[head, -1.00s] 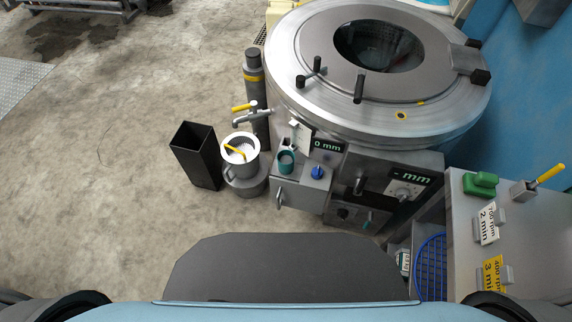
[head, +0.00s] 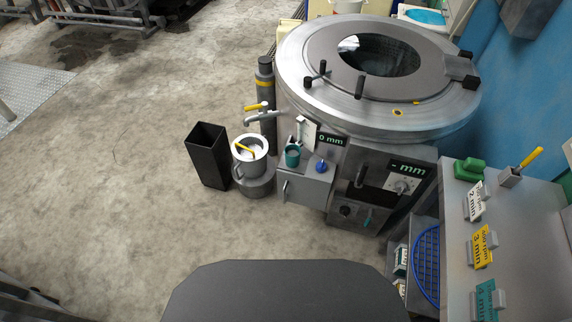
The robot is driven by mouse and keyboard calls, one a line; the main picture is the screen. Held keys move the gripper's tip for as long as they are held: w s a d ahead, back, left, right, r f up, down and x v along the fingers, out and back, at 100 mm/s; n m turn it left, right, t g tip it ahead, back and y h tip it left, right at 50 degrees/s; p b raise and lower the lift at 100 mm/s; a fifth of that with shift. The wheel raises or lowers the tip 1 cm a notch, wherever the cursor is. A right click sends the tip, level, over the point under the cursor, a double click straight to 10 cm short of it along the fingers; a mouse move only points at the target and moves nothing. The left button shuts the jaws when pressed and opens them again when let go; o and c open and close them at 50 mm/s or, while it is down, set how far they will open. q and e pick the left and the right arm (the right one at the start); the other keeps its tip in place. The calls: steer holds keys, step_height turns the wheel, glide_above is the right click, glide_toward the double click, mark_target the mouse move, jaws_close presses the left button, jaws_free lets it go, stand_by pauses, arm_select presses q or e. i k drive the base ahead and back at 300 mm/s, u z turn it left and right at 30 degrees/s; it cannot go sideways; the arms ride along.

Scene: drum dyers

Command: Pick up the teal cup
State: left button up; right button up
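The teal cup (head: 292,155) stands upright on the small grey ledge box (head: 306,185) at the front of the steel drum machine (head: 375,75). It is left of a blue knob and just below the "0 mm" display. Neither of my grippers shows in the head view, so I cannot see what they hold.
A white mug-like pot (head: 250,158) with a yellow handle inside stands on a grey stand under a yellow-levered tap (head: 262,116). A black bin (head: 208,156) is left of it. A cabinet (head: 525,240) with labels fills the right.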

mark_target(292, 152)
steer(key=u, duration=0.95)
steer(key=i, duration=0.95)
steer(key=z, duration=1.5)
